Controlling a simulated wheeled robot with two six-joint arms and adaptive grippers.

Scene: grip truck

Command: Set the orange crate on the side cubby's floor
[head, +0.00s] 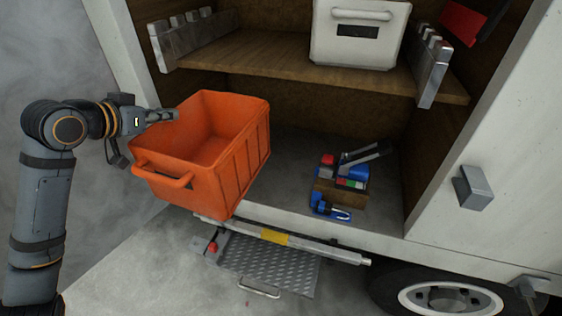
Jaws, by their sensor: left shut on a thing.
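The orange crate (243,170) is an open, empty-looking box with a handle on its near-left end. It is tilted and in front of the left part of the side cubby's opening. My left gripper (172,116) is at the crate's upper left rim and is shut on it. The cubby's floor (290,165) is grey and shows to the right of the crate, below a wooden shelf. The crate hides the floor's left part. I cannot tell whether the crate's bottom touches the floor's edge. My right gripper is not in view.
A small wooden box with blue and red tools (342,185) stands on the cubby floor at right. The shelf (290,75) above holds a white case (358,32). A folding step (268,262) hangs below the sill. Some floor between crate and tools is clear.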

